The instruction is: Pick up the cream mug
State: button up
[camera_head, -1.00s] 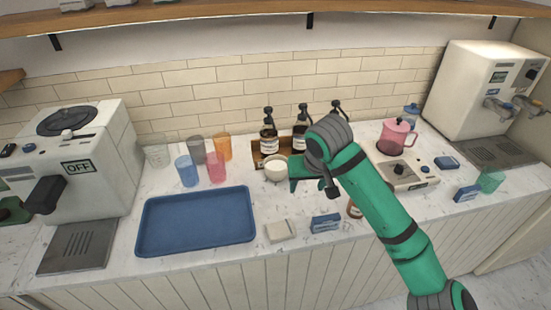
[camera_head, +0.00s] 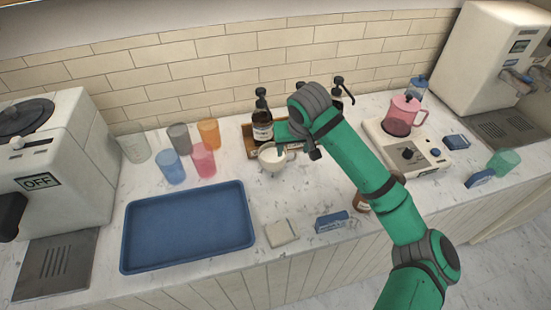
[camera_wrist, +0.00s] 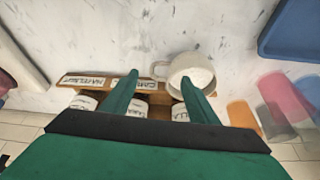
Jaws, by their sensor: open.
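The cream mug (camera_head: 270,161) stands upright on the counter in front of the syrup rack, with its handle toward the right. In the wrist view the mug (camera_wrist: 192,67) is at upper centre, its handle pointing left. My gripper (camera_wrist: 160,76) is open, its green fingers apart with the handle showing between their tips. The right fingertip overlaps the mug's lower rim in the picture; I cannot tell whether it touches. In the head view my gripper (camera_head: 284,146) is just above and behind the mug, partly hidden by my wrist.
The wooden syrup rack (camera_head: 249,144) with pump bottles (camera_head: 262,128) stands close behind the mug. Several coloured cups (camera_head: 203,160) are to the left. A blue tray (camera_head: 190,262) lies front left.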

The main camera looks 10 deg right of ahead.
aim_at(278, 159)
jog(key=shift+x, duration=2.85)
jog(key=shift+s, duration=0.25)
jog(key=c, duration=1.2)
jog(key=shift+a, duration=0.1)
grip_shut()
